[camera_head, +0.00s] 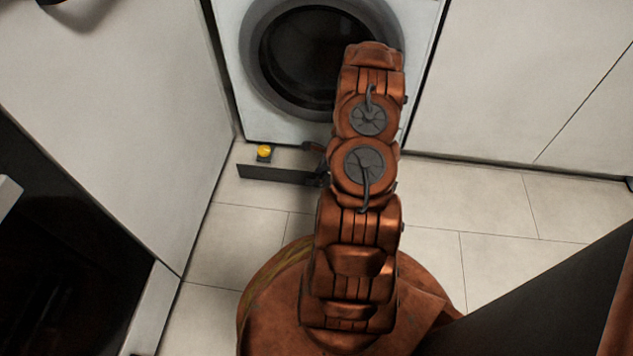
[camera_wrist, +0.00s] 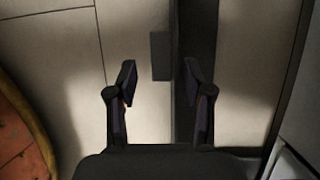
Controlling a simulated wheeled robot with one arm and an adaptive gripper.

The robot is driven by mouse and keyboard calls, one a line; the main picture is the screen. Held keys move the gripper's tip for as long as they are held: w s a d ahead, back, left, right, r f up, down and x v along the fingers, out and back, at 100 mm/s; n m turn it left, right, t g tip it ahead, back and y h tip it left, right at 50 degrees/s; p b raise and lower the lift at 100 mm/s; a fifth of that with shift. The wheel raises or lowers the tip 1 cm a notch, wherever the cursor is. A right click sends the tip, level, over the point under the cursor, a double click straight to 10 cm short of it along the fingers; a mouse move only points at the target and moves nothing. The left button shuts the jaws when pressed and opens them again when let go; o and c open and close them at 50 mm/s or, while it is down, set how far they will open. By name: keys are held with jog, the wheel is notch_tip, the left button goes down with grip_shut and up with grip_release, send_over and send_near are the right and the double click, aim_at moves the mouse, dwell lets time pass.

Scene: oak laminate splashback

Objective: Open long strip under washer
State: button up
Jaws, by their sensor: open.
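The long dark strip (camera_head: 270,174) lies low in front of the washer (camera_head: 233,60), left of my arm in the head view, where its right end is hidden. Pale floor shows between it and the washer. In the wrist view the strip (camera_wrist: 196,25) runs as a dark upright band, with a small dark block (camera_wrist: 160,55) on its left side, perhaps a handle. My gripper (camera_wrist: 159,82) is open and empty. The block shows between its fingers, slightly beyond their tips; the right finger overlaps the strip. I cannot tell whether anything touches. My arm mostly hides the gripper in the head view.
A yellow knob-like thing on a dark base (camera_head: 264,153) sits between strip and washer. White cabinet panels stand at left (camera_head: 130,110) and right (camera_head: 510,70). A dark opening (camera_head: 60,260) is at lower left. The tiled floor (camera_head: 480,200) is clear right of my arm.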

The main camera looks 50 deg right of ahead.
jog(key=shift+b+x, duration=0.3)
jog(key=shift+x, duration=0.7)
jog(key=shift+w, duration=0.1)
jog(key=shift+a, duration=0.1)
jog(key=c, duration=1)
grip_shut()
jog(key=shift+a, duration=0.1)
